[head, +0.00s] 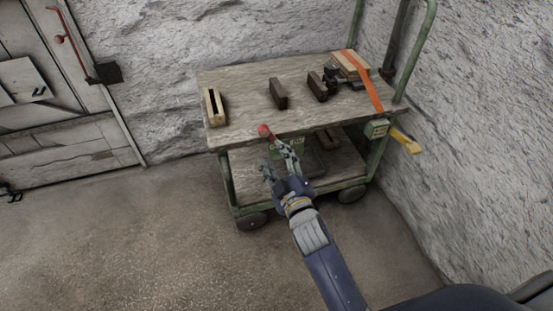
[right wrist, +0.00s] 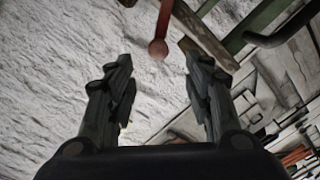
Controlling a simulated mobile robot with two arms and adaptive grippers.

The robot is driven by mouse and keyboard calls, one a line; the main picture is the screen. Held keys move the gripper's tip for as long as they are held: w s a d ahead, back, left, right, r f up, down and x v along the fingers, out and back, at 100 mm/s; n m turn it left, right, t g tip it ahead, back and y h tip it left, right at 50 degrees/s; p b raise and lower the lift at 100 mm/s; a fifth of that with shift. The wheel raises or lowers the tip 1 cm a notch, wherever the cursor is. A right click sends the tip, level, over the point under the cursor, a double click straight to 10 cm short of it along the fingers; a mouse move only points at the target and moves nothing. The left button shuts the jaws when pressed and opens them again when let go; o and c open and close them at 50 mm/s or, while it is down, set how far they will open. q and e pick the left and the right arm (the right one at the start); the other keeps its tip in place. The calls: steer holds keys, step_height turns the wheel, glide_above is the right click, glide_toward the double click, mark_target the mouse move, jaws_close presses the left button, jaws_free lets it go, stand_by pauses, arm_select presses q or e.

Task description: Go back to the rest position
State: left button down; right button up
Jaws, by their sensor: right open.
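My right gripper (head: 276,158) is open in front of the near edge of a wooden-topped cart (head: 240,88). Its two fingers stand apart with nothing between them in the right wrist view (right wrist: 158,72). A red ball knob (head: 264,130) shows just past the fingertips. The right wrist view shows the knob (right wrist: 158,49) on a red rod, beyond the gap between the fingers. I cannot tell whether a finger touches the knob or the rod. My left gripper is not in view.
Several small blocks stand on the cart, including a slotted wooden one (head: 214,107) and a dark one (head: 278,93). An orange strap (head: 367,85) crosses the right end. A yellow handle (head: 405,141) sticks out at right. The floor (head: 150,230) at left is clear.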

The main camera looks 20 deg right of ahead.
stand_by(0.4)
